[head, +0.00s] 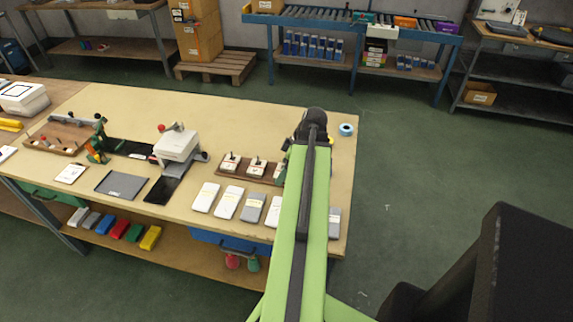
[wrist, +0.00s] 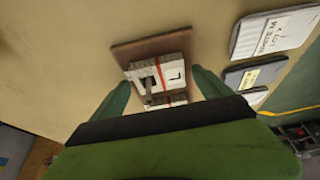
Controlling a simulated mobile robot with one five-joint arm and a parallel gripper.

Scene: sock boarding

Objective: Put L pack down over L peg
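A white pack marked L (wrist: 174,74), with a red stripe, is at a brown peg board (wrist: 150,46) in the wrist view. A dark peg shows at the pack's slot; I cannot tell how far down the pack sits. My gripper (wrist: 159,77) has its two green fingers on either side of this pack, with small gaps showing. In the head view my arm hides the gripper tips and the right part of the peg board (head: 221,178). Two white packs (head: 231,162) (head: 257,167) are on the board's visible pegs.
White and grey packs (head: 228,203) lie in a row along the bench's (head: 230,118) front. A white-topped device (head: 177,146) and a dark tray (head: 122,185) stand left. A blue tape roll (head: 346,129) lies near the right edge. The bench behind the board is clear.

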